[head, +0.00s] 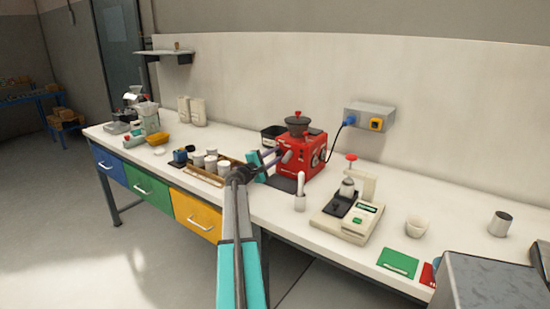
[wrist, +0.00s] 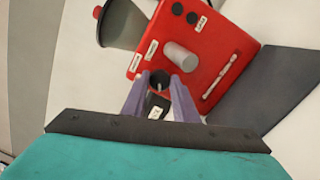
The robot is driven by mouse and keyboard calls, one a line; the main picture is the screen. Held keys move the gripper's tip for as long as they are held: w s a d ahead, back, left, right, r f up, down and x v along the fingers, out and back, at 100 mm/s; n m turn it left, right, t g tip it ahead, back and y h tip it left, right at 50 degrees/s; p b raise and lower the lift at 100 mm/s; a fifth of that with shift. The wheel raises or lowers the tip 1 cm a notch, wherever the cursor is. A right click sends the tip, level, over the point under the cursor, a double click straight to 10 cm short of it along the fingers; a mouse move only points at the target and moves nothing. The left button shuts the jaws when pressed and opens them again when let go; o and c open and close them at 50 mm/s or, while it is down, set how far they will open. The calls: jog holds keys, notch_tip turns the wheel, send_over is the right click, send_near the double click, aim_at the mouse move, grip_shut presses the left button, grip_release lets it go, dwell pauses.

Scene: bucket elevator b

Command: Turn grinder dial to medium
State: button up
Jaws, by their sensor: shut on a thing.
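The red grinder (head: 312,157) stands on the white bench with a dark hopper (head: 297,125) on top. In the wrist view its red front face (wrist: 210,45) is tilted and close. A small black dial (wrist: 159,78) with a light mark sits low on that face, beside a grey cylindrical spout (wrist: 181,56). My gripper (wrist: 160,88) is shut on the dial, one finger on each side. In the head view my gripper (head: 277,155) reaches the grinder's front from the left; the dial is hidden there. The labels are too small to read.
A tray (head: 222,177) with white cups lies left of the grinder. A white stick-like tool (head: 300,191) stands in front, and a scale (head: 347,217) is to the right. A wall socket box (head: 370,117) is behind, with a cable running to the grinder.

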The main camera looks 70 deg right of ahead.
dwell(0.4)
jog(key=o, duration=1.1)
jog(key=shift+c, duration=0.2)
jog(key=shift+a, duration=0.1)
jog(key=b+v, duration=0.2)
jog(key=v, duration=1.1)
jog(key=shift+a+b, duration=0.3)
